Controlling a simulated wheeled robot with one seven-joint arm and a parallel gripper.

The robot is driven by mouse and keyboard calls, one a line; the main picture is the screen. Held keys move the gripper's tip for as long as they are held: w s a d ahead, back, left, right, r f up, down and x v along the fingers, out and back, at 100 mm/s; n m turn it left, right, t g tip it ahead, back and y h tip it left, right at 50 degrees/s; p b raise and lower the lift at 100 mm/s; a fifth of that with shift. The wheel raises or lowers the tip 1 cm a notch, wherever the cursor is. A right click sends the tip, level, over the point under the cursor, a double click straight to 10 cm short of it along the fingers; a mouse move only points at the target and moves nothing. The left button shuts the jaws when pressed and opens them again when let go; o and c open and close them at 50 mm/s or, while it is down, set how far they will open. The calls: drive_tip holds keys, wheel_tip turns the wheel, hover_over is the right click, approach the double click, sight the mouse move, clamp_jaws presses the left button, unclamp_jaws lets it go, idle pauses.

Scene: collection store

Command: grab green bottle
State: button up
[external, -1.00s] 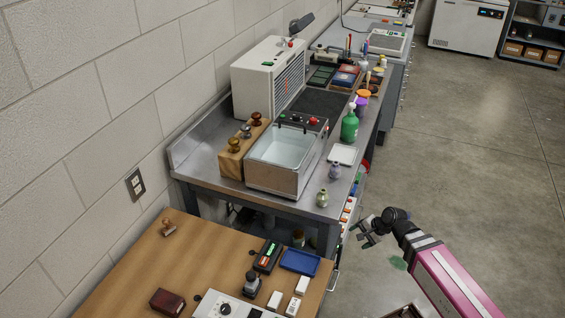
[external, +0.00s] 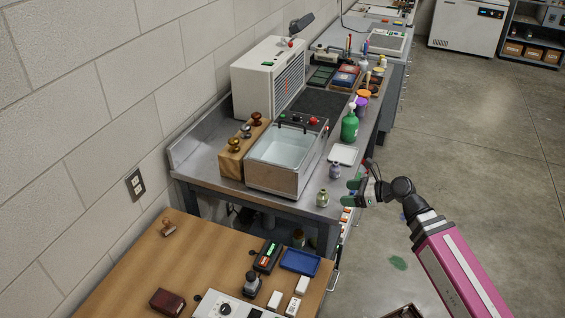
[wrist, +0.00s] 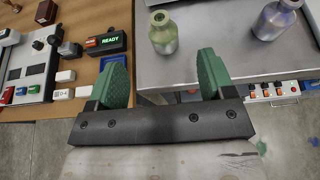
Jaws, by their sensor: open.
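A small olive-green bottle (external: 322,198) stands upright at the near right corner of the steel bench. It also shows in the wrist view (wrist: 162,33), ahead of and between my fingers. A larger bright green bottle (external: 349,126) with a pale top stands farther back along the bench's right side. A small grey-purple bottle (external: 335,170) stands behind the olive one and shows at the upper right of the wrist view (wrist: 275,20). My gripper (external: 354,192) is open, with green finger pads, beside the bench's right edge. In the wrist view my gripper (wrist: 162,76) is empty and apart from the bottles.
The steel bench (external: 215,193) carries a water bath (external: 286,160) left of the bottles and a white tray (external: 343,154) behind them. A wooden table (external: 137,263) with a blue tray (external: 300,261) and small items stands in front. Open floor lies to the right.

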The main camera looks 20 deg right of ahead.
sight(323, 193)
drive_tip(key=x, duration=0.9)
drive_tip(key=shift+w+a+f, duration=0.15)
drive_tip(key=shift+w+a, duration=0.05)
drive_tip(key=shift+w, duration=0.15)
drive_tip(key=c, duration=1)
